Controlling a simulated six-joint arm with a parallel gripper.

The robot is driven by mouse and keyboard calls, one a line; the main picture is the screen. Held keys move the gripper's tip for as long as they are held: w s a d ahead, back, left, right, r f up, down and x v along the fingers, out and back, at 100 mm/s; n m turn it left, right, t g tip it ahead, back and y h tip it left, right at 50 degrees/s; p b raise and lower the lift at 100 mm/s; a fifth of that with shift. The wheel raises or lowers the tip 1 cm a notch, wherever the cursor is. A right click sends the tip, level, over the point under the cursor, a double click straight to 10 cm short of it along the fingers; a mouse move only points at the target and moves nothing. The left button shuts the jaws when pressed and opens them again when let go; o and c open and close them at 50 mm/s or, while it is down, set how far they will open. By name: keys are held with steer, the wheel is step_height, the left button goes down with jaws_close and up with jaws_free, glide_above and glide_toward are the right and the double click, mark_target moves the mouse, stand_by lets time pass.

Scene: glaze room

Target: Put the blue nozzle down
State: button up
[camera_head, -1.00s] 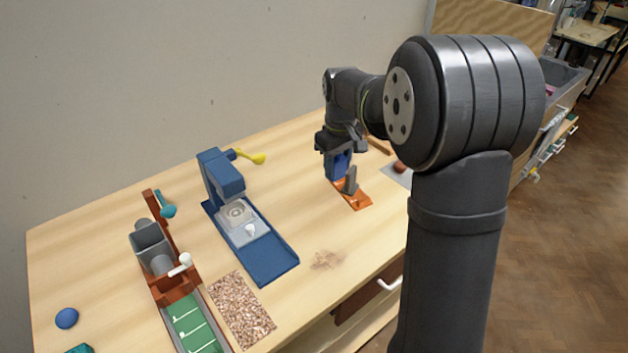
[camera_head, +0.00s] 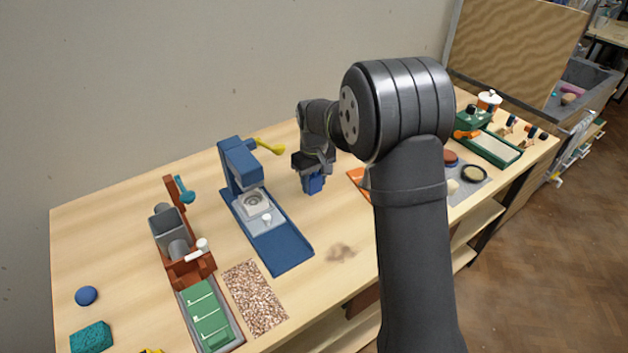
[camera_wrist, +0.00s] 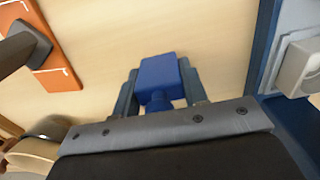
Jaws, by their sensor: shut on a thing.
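The blue nozzle (camera_wrist: 160,80) is held between the two fingers of my gripper (camera_wrist: 160,92) in the wrist view. In the head view the nozzle (camera_head: 314,184) hangs below my gripper (camera_head: 313,178), over the wooden bench (camera_head: 335,220). I cannot tell exactly how high it is above the wood. The blue press-like stand (camera_head: 280,245) is to the left of my gripper. The orange plate (camera_head: 358,178) is to its right, partly hidden by my arm. In the wrist view the orange plate (camera_wrist: 58,78) carries a dark upright part.
A brown machine with a grey hopper (camera_head: 170,232) and a speckled mat (camera_head: 254,298) are at the left. A yellow-handled lever (camera_head: 268,147) juts from the blue stand towards my gripper. A green-framed tray (camera_head: 497,147) is at the right. Bare wood lies in front of my gripper.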

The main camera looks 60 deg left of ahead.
steer(key=shift+f, duration=0.15)
steer(key=o, duration=1)
steer(key=shift+c, duration=0.2)
steer(key=shift+o, duration=0.5)
step_height(320, 180, up, 12)
steer(key=shift+r, duration=0.2)
